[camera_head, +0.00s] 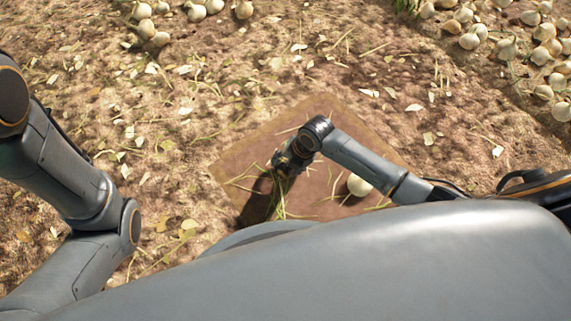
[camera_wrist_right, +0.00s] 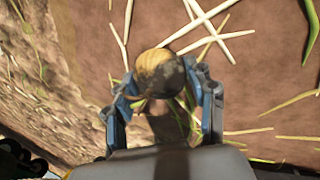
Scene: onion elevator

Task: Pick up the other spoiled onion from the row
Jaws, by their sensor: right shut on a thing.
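My right gripper (camera_head: 283,165) is over the brown square sheet (camera_head: 240,160) on the soil. In the right wrist view its blue fingers (camera_wrist_right: 164,92) are shut around the sides of a spoiled onion (camera_wrist_right: 160,72). That onion is yellow-brown with dark, blackish patches on its lower side. In the head view the gripper hides it. Whether it touches the sheet or hangs just above it, I cannot tell. A pale, clean onion (camera_head: 359,186) lies on the sheet beside my right forearm. My left arm shows at the left; its gripper is out of view.
Several pale onions (camera_head: 197,12) lie in a group at the far upper left. A longer band of onions (camera_head: 543,52) lies at the upper right. Green and straw-coloured stalks (camera_head: 243,186) are scattered on the sheet and soil.

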